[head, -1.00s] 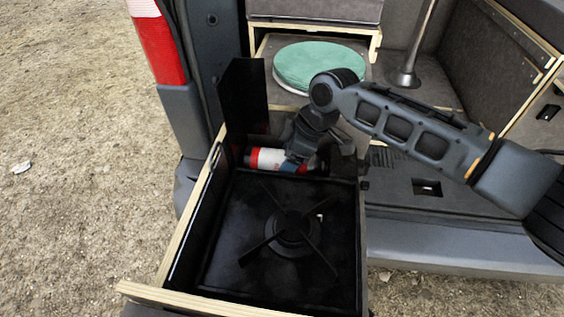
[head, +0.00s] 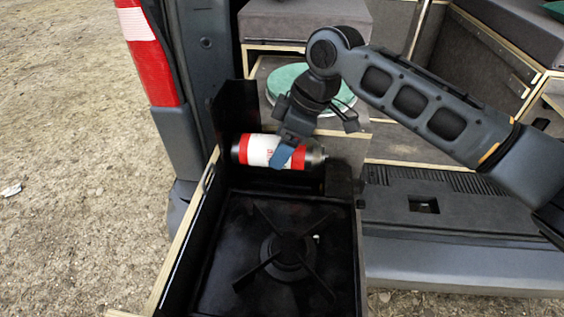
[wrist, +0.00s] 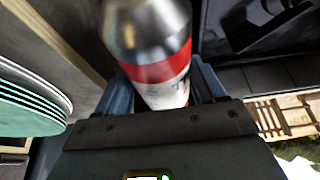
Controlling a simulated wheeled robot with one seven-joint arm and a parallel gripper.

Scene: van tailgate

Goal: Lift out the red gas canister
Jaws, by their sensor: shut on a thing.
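The red gas canister (head: 257,150), with a white label band and a metal end, lies on its side above the back end of the drawer in the head view. My gripper (head: 284,154) is shut on it around the middle, from above. In the wrist view the canister (wrist: 150,55) sits between the blue fingers of my gripper (wrist: 160,92), its metal end toward the top of the picture. The canister appears raised clear of the compartment behind the stove. The far finger is hidden by the canister in the head view.
The black stove (head: 287,250) fills the front of the pulled-out drawer (head: 188,245), which has light wooden edges. A black upright panel (head: 230,112) stands at the back left. A green round cushion or stack (head: 283,83) lies behind. The red tail light (head: 150,60) is at left.

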